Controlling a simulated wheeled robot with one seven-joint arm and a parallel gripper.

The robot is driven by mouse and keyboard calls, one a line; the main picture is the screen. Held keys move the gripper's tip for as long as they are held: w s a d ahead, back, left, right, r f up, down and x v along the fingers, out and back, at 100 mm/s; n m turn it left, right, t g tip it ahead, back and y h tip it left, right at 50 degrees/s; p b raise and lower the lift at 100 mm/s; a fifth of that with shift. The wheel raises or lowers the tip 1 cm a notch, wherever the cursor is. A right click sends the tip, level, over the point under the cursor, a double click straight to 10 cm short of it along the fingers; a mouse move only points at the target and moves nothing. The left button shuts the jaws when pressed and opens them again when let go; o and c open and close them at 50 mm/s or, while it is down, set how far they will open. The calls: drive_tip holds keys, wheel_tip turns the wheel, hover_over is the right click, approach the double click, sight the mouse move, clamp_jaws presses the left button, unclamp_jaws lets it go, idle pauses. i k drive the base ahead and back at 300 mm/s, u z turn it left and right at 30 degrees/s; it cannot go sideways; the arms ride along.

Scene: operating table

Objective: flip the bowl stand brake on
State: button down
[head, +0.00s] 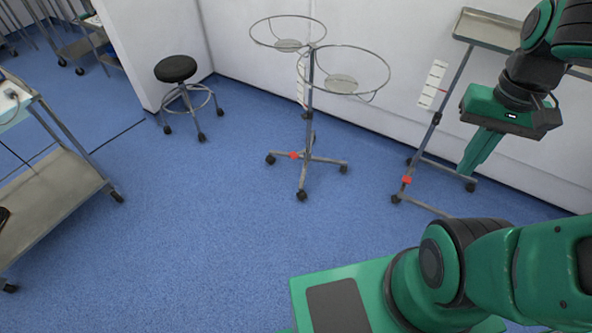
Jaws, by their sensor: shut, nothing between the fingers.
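The bowl stand (309,110) stands on the blue floor near the white wall, in the middle of the head view. It has two round wire rings on top, a thin upright pole and a low base on castors. A small red brake tab (294,155) sits on the left leg of its base, close to a castor. I cannot tell the tab's exact position. My gripper (468,170) is at the right, green, pointing down with its fingers together and empty. It appears well apart from the bowl stand, in front of the tray stand.
A tray stand (437,118) with its own red tab (406,180) stands right of the bowl stand, behind my gripper. A black stool (176,69) stands at the back left. A metal trolley (62,187) is at the left edge. The floor (200,240) before the bowl stand is clear.

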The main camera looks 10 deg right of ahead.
sight(294, 154)
drive_tip(key=k, duration=0.9)
drive_tip(key=u, duration=0.3)
drive_tip(key=i, duration=2.5)
